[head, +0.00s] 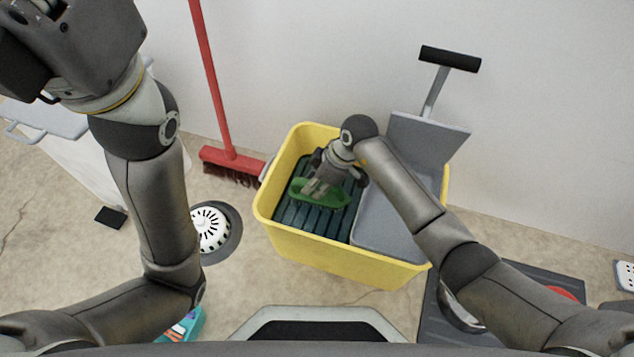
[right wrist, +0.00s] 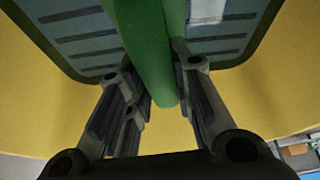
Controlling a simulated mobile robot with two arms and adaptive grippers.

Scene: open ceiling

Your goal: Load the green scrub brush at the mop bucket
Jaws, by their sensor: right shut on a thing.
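The yellow mop bucket (head: 343,256) stands on the floor in front of the wall, with a grey wringer (head: 388,222) on its right side. My right gripper (head: 322,187) reaches down into the bucket's open left part, shut on the green scrub brush (head: 307,196). The brush is over the dark slatted surface inside the bucket; I cannot tell whether it touches it. In the right wrist view the brush's green handle (right wrist: 150,55) runs between the fingers. My left arm is raised at the left; the left gripper (head: 30,75) is only partly in view, its fingers unclear.
A red broom (head: 229,160) leans on the wall left of the bucket. A white round drain (head: 210,230) lies in the floor at the left. A dark mat (head: 535,280) lies at the right, partly behind my right arm. A teal item (head: 190,328) shows at the bottom left.

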